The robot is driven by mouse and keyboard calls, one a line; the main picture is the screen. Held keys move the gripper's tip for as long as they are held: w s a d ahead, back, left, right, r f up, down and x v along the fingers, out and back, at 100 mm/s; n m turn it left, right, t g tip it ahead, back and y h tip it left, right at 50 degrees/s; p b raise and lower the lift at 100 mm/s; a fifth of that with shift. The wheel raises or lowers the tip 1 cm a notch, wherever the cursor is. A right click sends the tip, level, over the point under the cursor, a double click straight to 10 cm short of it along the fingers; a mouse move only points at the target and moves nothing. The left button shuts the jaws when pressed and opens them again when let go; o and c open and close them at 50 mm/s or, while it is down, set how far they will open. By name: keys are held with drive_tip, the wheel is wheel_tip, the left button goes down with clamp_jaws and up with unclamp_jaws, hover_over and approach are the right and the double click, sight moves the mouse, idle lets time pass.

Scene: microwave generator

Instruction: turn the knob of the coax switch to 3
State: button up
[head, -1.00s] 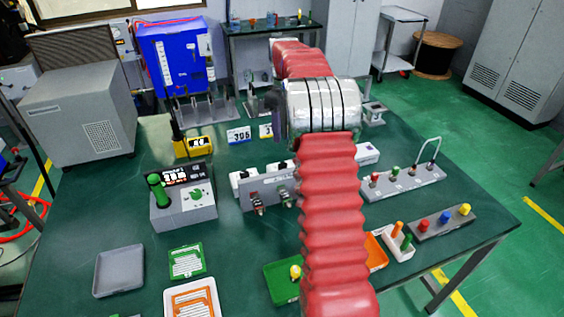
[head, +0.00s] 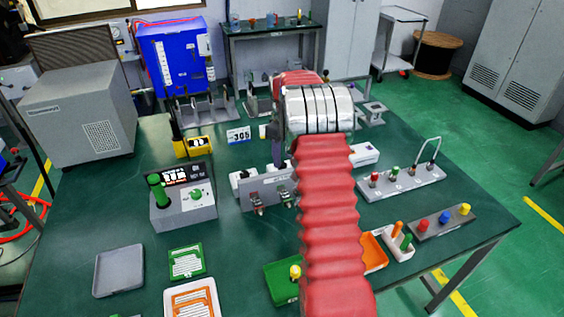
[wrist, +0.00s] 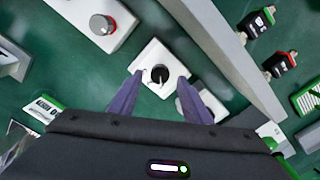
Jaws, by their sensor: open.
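A small white box with a round black knob (wrist: 159,74) is in the middle of the wrist view; it is probably the coax switch, but no numbers are legible. A light mark shows at the knob's lower edge. My gripper (wrist: 161,79) is open, with its two purple fingers on either side of the knob and a gap to each. I cannot tell how far above the knob the fingertips are. In the head view, a dark finger of my gripper (head: 278,152) points down behind the grey connector panel, and the black knob is hidden.
A grey connector panel (head: 262,195) stands close to the gripper; it also shows in the wrist view (wrist: 230,60). A grey device with a green handle (head: 183,208) stands left.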

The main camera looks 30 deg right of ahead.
sight(282, 167)
drive_tip(key=shift+f, duration=1.5)
drive_tip(key=c, duration=1)
